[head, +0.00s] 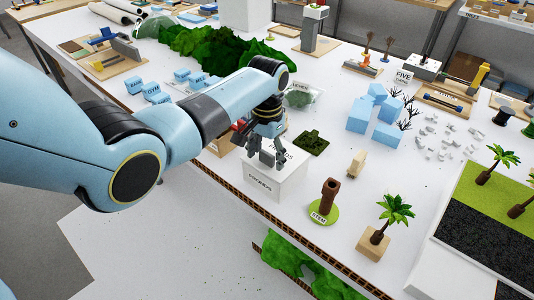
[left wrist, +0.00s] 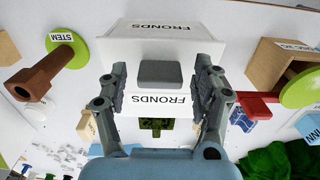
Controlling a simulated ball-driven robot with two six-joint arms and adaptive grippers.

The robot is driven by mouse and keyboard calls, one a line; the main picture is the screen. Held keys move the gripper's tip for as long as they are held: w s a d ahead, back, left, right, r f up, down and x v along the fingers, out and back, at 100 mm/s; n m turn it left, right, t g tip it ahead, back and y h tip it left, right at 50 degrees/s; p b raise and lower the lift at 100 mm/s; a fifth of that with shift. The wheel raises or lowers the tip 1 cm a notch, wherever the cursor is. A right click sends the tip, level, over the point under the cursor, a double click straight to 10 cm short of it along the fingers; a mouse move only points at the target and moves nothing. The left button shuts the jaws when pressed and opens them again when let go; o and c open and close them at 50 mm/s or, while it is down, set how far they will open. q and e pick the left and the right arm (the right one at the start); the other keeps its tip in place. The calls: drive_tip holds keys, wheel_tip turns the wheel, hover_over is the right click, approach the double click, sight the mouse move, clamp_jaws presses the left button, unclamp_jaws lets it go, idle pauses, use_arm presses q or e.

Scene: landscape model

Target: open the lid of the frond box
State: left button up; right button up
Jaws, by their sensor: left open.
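The frond box (head: 288,183) is a white box labelled FRONDS near the front edge of the table. Its lid looks shut and has a grey block-shaped handle (left wrist: 160,73) and a second FRONDS label. My left gripper (head: 266,158) is over the box, pointing down. In the left wrist view my left gripper (left wrist: 161,80) is open, with one finger on each side of the handle and visible gaps between. In the head view the gripper covers the handle and part of the lid. My right gripper is not in view.
A brown stem on a green STEM disc (head: 325,212) stands right of the box. A palm on a wooden block (head: 375,243) and a small wooden piece (head: 356,163) are farther right. A wooden box (left wrist: 280,75) is close by.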

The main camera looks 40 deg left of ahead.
use_arm(q)
clamp_jaws()
idle(0.4)
